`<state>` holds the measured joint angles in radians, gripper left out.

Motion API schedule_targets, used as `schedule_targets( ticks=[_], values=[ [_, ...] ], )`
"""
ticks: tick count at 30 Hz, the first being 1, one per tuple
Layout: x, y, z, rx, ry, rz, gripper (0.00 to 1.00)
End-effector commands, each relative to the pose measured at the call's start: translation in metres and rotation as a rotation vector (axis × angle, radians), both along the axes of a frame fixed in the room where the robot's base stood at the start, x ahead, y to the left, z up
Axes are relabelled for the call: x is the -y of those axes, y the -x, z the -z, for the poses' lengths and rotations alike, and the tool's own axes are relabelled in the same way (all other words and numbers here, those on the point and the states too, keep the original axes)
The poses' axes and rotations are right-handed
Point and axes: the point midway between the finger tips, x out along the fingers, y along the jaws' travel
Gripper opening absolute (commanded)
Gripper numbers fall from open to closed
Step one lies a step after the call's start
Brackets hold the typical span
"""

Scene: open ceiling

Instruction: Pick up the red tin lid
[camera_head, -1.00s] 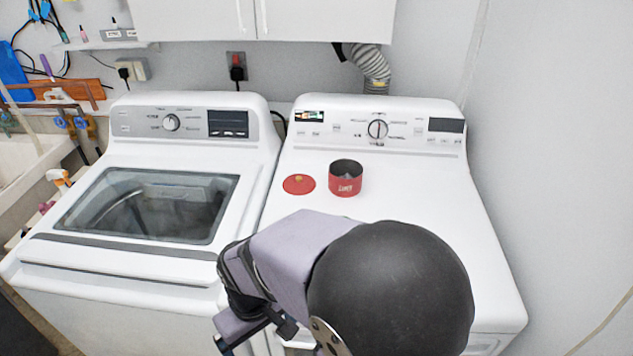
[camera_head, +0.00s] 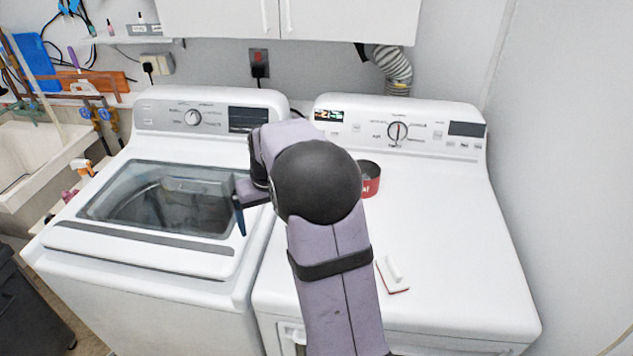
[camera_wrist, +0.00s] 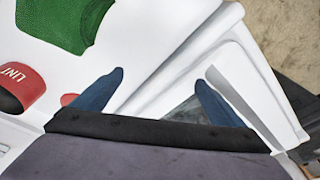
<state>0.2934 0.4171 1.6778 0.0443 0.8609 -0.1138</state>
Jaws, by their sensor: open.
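The red tin (camera_head: 371,181), open-topped, stands on the dryer; in the wrist view its side (camera_wrist: 30,82) reads LINT. A small red patch beside it, probably the red lid (camera_wrist: 68,99), shows at the left finger in the wrist view, mostly hidden. In the head view my arm hides the lid. My gripper (camera_wrist: 158,82) is open, with two blue fingers apart and nothing between them. In the head view the gripper (camera_head: 240,208) hangs near the gap between the machines, left of the tin.
The white dryer top (camera_head: 450,240) is mostly free. A green meshed thing (camera_wrist: 68,22) shows in the wrist view.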

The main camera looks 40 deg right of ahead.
Motion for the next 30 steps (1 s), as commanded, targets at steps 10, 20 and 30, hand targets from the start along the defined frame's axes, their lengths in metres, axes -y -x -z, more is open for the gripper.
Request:
schedule_targets(
  ticks=[10, 20, 30],
  values=[
    [0.134, -0.082, -0.005, 0.114, 0.036, 0.121, 0.93],
    [0.216, -0.1, -0.003, 0.18, 0.071, 0.184, 0.93],
    [0.228, -0.102, -0.001, 0.19, 0.076, 0.192, 0.93]
  ],
)
